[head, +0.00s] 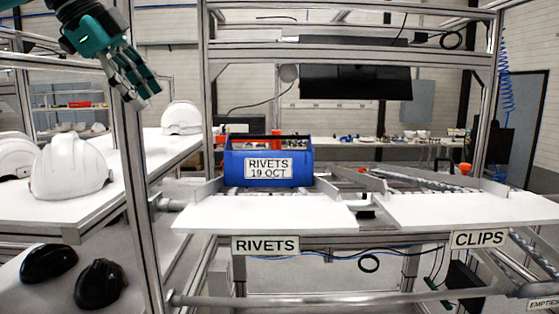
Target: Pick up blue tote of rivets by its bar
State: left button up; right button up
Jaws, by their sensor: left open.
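The blue tote of rivets (235,166) stands upright at the back of the white RIVETS shelf board, in the lane between low metal guides. Its front label reads "RIVETS 19 OCT". Its dark bar (268,136) runs across the top, with grey and orange-red shapes just behind it. My left gripper (143,100) is at the upper left, high above the white table, with its fingers apart and empty. It is well to the left of the tote and higher than it. My right gripper is not in the head view.
A metal upright (133,190) stands between the left table and the rack. White helmet shells (72,167) sit on the left table; black ones (100,284) lie lower. The CLIPS lane (470,209) at right holds no tote. A dark screen (356,83) hangs above the lanes.

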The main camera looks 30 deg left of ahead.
aim_at(242, 169)
jog(key=i+j, duration=0.1)
jog(key=i, duration=0.45)
jog(key=i+j, duration=0.1)
jog(key=i, duration=0.5)
